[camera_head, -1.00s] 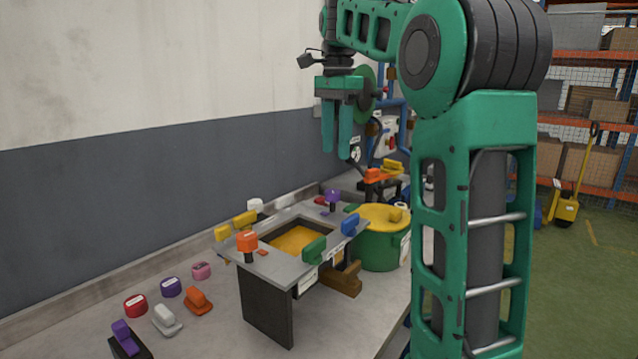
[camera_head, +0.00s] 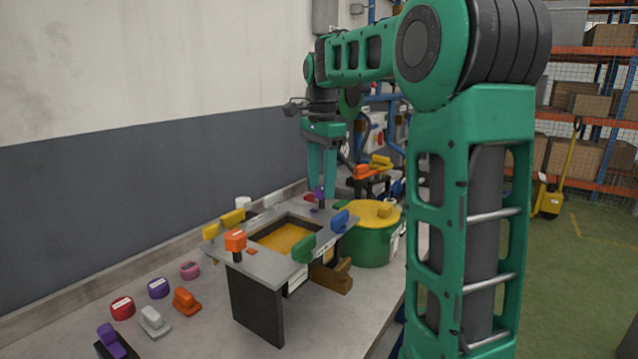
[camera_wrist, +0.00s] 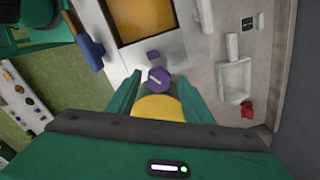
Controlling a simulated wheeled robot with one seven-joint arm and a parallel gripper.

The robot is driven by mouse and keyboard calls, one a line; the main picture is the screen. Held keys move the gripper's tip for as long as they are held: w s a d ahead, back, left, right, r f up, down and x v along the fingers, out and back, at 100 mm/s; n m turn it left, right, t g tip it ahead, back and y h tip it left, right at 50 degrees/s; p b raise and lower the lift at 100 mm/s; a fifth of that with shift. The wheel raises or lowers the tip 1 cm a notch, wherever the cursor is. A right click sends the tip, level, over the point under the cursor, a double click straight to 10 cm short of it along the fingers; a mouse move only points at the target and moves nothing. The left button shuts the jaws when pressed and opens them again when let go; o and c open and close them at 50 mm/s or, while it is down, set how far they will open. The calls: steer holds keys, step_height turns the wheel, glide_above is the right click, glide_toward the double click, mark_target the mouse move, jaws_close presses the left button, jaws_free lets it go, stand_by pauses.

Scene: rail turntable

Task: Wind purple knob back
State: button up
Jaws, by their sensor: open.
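The purple knob (camera_head: 319,192) stands on the far corner of the grey raised table (camera_head: 265,262), the one with the yellow square in its middle. In the wrist view the knob (camera_wrist: 158,76) shows a hexagonal top with a pale line across it. My gripper (camera_head: 321,193) is open and points down at the knob, its fingertips close to the knob's height.
Blue (camera_head: 340,221), green (camera_head: 304,248), orange (camera_head: 235,240) and yellow (camera_head: 232,217) handles line the raised table. A green pot with a yellow lid (camera_head: 374,213) stands close behind on the right. Several loose knobs lie at front left, including a purple one (camera_head: 158,288). The wall is left.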

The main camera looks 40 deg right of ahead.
steer(key=shift+c, duration=0.6)
steer(key=c, duration=0.9)
